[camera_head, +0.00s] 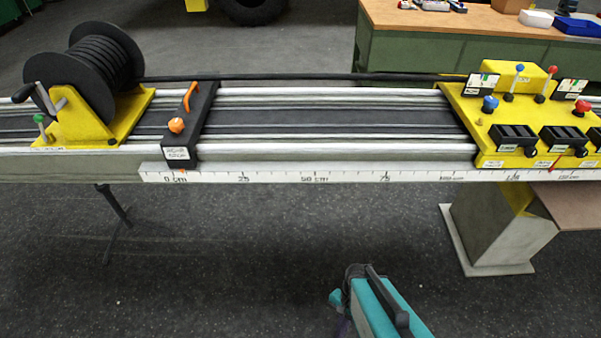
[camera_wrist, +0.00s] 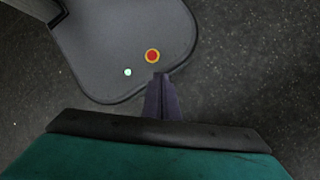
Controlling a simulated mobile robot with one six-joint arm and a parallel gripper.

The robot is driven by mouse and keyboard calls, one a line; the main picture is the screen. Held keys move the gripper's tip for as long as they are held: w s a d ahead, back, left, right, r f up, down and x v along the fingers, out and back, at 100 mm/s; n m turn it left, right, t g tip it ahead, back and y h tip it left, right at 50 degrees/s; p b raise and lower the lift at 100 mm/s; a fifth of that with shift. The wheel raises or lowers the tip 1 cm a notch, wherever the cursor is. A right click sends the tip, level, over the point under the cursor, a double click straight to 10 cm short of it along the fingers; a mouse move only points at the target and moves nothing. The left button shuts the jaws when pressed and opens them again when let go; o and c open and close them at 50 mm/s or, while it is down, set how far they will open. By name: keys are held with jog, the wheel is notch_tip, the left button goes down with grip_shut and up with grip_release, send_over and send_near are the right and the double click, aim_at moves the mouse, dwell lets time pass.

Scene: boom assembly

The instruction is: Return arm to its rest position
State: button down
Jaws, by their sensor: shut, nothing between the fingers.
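My arm (camera_head: 378,302) shows at the bottom of the head view, low in front of the rail bench and apart from it. Its teal and black end is seen from above, and the fingertips are hard to make out there. In the wrist view my gripper (camera_wrist: 162,82) is shut, its two dark fingers together with nothing between them. The gripper appears above this surface; I cannot tell the gap.
The rail bench (camera_head: 330,148) with a scale strip (camera_head: 345,177) crosses the head view. It carries a black hose reel (camera_head: 92,65), a black stop block (camera_head: 195,125) and a yellow control panel (camera_head: 478,103). A grey pedestal (camera_head: 490,230) stands below right. The floor is clear around my arm.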

jog(key=shift+s+d+r+n+g+h, duration=0.15)
jog(key=shift+s+d+n+h, duration=0.35)
jog(key=shift+n, duration=0.95)
jog(key=shift+s+d+r+n+g+h, duration=0.15)
jog(key=shift+d+n, duration=0.6)
jog(key=shift+n, duration=0.75)
jog(key=shift+s+d+r+n+g+h, duration=0.25)
jog(key=shift+d+n, duration=0.4)
jog(key=shift+n, duration=0.8)
jog(key=shift+s+f, duration=0.1)
